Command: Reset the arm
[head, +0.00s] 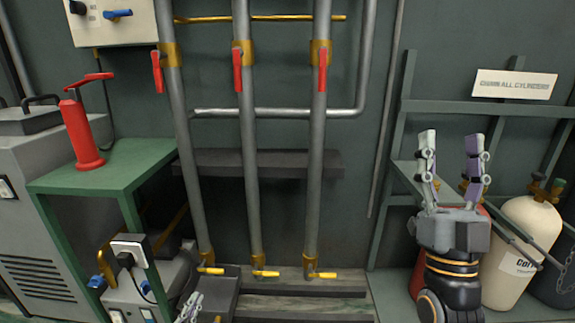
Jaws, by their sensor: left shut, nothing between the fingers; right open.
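My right gripper (453,160) points upward at the right of the head view, in front of the cylinder rack. Its two fingers are spread apart with nothing between them. My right arm's dark wrist with orange rings shows below it. My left gripper (189,307) shows only in small part at the bottom edge, left of the middle. It is shut with nothing held, and the rest of it is out of the picture.
Three vertical grey pipes with red-handled valves (238,72) and yellow lower valves (265,273) stand in the middle. A red hand pump (79,130) stands on a green table (120,160) at left. A beige cylinder (520,245) stands behind my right arm.

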